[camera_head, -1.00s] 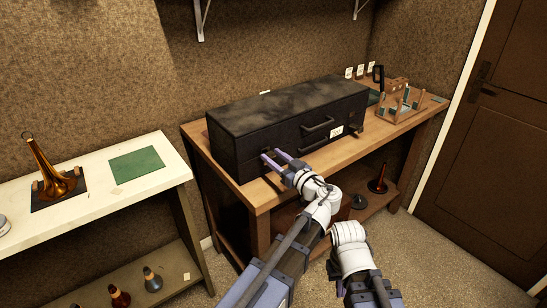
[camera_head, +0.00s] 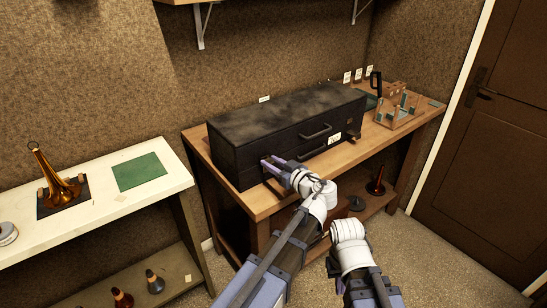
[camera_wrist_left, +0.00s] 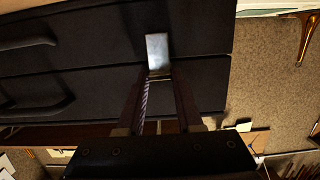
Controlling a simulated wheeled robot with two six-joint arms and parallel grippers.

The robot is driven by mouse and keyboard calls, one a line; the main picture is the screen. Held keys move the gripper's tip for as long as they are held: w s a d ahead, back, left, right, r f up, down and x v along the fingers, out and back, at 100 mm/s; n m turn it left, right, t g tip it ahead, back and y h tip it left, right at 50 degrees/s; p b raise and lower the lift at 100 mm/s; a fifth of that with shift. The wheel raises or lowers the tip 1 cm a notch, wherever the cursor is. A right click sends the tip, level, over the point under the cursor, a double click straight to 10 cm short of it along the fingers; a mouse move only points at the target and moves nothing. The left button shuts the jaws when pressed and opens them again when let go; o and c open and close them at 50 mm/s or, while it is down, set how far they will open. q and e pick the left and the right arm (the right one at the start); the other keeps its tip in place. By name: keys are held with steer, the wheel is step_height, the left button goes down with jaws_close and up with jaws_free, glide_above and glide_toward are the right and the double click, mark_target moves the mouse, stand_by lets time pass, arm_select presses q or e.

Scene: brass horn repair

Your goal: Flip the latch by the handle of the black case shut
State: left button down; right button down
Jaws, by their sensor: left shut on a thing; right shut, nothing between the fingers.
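The black case (camera_head: 285,110) lies closed along the workbench, its front towards me. My left gripper (camera_head: 267,161) is at the left part of the case front. In the left wrist view its two fingers (camera_wrist_left: 159,78) are shut on a small bright metal latch (camera_wrist_left: 158,48) on the case front. The latch plate shows just beyond the fingertips; its lower part is hidden between them. The case has two dark handles, one upper (camera_head: 315,132) and one lower, right of the gripper. My right arm's white wrist is low in the head view; its fingers are hidden.
The wooden workbench (camera_head: 272,200) has a narrow front strip clear before the case. A wooden rack (camera_head: 398,110) stands at its right end. A white table (camera_head: 95,225) at left holds a brass horn (camera_head: 58,183) and a green mat (camera_head: 139,171).

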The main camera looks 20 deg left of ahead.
arm_select(q)
steer(key=shift+w+a+r+g+h+p, duration=0.15)
steer(key=shift+r+g+h+p, duration=0.15)
steer(key=shift+p, duration=0.25)
steer(key=shift+f, duration=0.2)
arm_select(e)
step_height(320, 180, up, 2)
steer(key=shift+r, duration=0.1)
arm_select(q)
steer(key=c, duration=0.6)
jaws_free()
steer(key=shift+o, duration=0.2)
